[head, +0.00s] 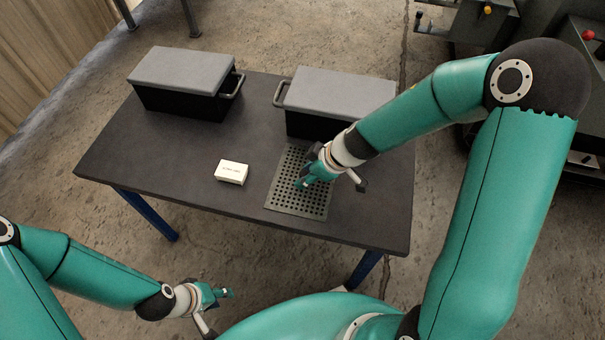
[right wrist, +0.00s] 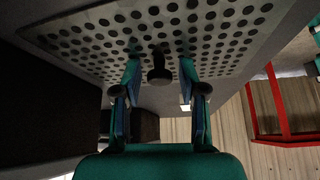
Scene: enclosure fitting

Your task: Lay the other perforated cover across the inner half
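A grey perforated cover (head: 288,192) lies on the dark table in front of the right-hand box. In the right wrist view the perforated cover (right wrist: 215,30) fills the top, with a dark knob (right wrist: 158,70) standing out from it. My right gripper (head: 303,183) is over the cover. In the right wrist view its fingers (right wrist: 160,75) are apart, one on each side of the knob, with visible gaps. My left gripper (head: 224,293) hangs low in front of the table, away from everything; its finger opening is too small to judge.
Two dark boxes with grey tops, the left box (head: 185,102) and the right box (head: 304,124), stand along the table's back with side handles. A small white labelled box (head: 231,172) lies left of the cover. The left front of the table (head: 150,165) is clear.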

